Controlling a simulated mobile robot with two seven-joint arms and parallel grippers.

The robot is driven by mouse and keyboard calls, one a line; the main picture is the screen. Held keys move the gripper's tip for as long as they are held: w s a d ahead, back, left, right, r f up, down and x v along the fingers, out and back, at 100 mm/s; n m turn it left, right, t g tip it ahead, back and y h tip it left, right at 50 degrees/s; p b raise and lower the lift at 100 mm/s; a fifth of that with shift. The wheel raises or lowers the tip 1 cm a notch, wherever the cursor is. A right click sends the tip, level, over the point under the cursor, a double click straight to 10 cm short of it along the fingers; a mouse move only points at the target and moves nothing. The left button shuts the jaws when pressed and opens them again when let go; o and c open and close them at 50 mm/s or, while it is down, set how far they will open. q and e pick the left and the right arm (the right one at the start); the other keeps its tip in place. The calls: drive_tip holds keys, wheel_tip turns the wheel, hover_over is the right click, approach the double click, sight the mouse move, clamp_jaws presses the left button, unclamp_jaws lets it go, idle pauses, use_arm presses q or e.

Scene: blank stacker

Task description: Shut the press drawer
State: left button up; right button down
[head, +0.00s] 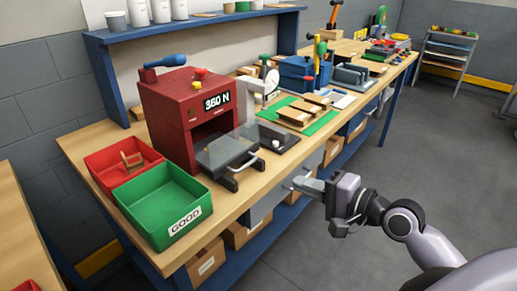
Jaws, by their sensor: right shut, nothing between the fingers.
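The red press (172,105) stands on the workbench at left centre, with a "360 N" display and a blue lever on top. Its drawer (222,152) sticks out of the front opening toward the bench's front edge, with a clear guard over it. The dark bar handle (240,170) is on the drawer's front. My right gripper (291,185) is shut and empty, to the right of the handle and apart from it, near the bench's front edge. My left gripper is not in view.
A red bin (95,165) and a green "GOOD" bin (150,213) stand left of the press. A dark fixture (277,138) and a green mat (322,123) with brown blocks lie to its right. Cardboard boxes (205,262) sit below. The floor at right is clear.

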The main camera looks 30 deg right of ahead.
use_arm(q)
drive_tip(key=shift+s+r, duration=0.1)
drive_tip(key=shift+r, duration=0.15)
use_arm(e)
drive_tip(key=shift+d+r, duration=0.15)
drive_tip(key=shift+r, duration=0.05)
use_arm(q)
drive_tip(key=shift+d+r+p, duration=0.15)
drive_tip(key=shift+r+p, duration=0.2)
drive_tip(key=shift+p, duration=0.15)
use_arm(e)
approach(238, 155)
drive_tip(key=w+f, duration=0.1)
drive_tip(key=w+a+f, duration=0.1)
drive_tip(key=w, duration=0.1)
drive_tip(key=shift+a+f, duration=0.1)
drive_tip(key=shift+f, duration=0.15)
